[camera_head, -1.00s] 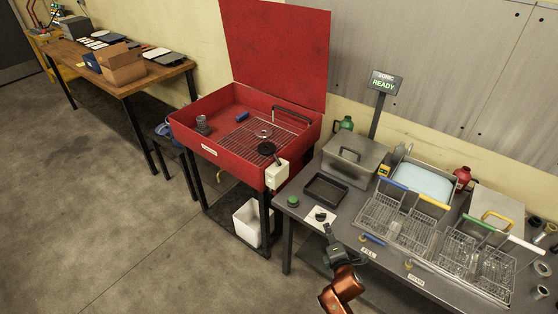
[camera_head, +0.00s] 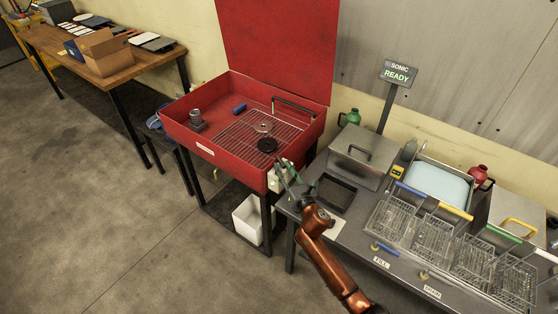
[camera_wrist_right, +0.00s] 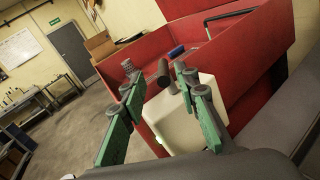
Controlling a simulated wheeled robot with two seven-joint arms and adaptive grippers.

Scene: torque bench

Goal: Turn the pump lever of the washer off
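The red washer (camera_head: 235,170) stands with its lid (camera_head: 275,50) raised. A pale pump box (camera_head: 276,182) is fixed at its front right corner, partly hidden by my right gripper (camera_head: 284,168). The dark lever, with a round black end (camera_head: 267,145), rises from the box toward the basin. In the right wrist view the lever (camera_wrist_right: 164,74) stands above the pale box (camera_wrist_right: 182,118), seen between the green fingers of my right gripper (camera_wrist_right: 156,84). The fingers are apart and hold nothing; I cannot tell whether they touch the lever. My left gripper is not in view.
A grey bench (camera_head: 345,240) right of the washer carries wire baskets (camera_head: 395,217), a lidded metal tank (camera_head: 362,155), a black tray (camera_head: 335,193) and a sign reading READY (camera_head: 397,76). A white bin (camera_head: 247,220) sits below the washer. The floor at left is clear.

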